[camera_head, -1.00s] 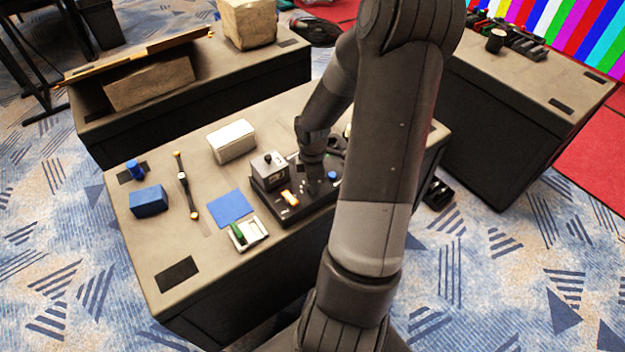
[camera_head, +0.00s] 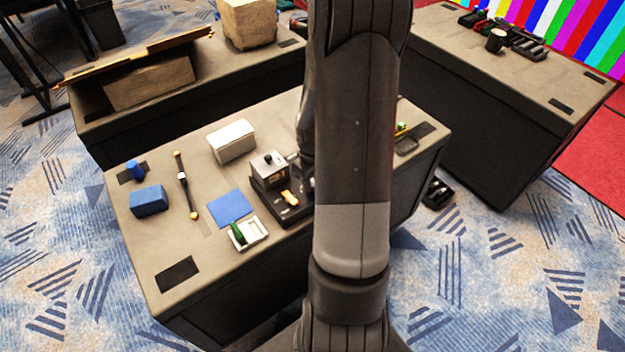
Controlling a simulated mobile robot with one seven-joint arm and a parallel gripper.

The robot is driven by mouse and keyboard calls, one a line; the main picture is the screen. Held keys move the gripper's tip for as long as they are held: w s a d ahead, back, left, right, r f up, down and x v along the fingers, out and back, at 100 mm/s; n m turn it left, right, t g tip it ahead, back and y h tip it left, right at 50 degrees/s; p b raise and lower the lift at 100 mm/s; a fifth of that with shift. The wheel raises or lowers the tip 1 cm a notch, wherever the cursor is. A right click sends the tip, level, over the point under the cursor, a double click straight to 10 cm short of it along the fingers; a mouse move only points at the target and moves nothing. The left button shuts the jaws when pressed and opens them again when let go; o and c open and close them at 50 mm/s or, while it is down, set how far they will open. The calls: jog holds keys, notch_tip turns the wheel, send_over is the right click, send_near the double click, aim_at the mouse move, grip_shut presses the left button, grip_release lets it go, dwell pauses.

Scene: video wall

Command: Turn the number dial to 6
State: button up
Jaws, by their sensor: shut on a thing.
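A black control board (camera_head: 288,217) lies on the middle table, and my arm covers its right part. On its left stands a grey box (camera_head: 269,172) with a black knob (camera_head: 267,158) on top. An orange-and-white switch (camera_head: 290,198) sits in front of the box. I cannot make out a number dial or any digits; it may be behind my arm. Only a sliver of a far arm link shows above the board.
The middle table (camera_head: 165,235) also bears a white box (camera_head: 231,141), a blue block (camera_head: 149,201), a blue mat (camera_head: 229,208), a white tray (camera_head: 261,231) with a green piece, and a thin rod (camera_head: 182,178). Other tables stand behind and at right.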

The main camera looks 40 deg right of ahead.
jog(key=m, duration=0.5)
jog(key=shift+m, duration=2.5)
jog(key=o, duration=1)
jog(key=shift+c, duration=0.2)
notch_tip(320, 180, up, 11)
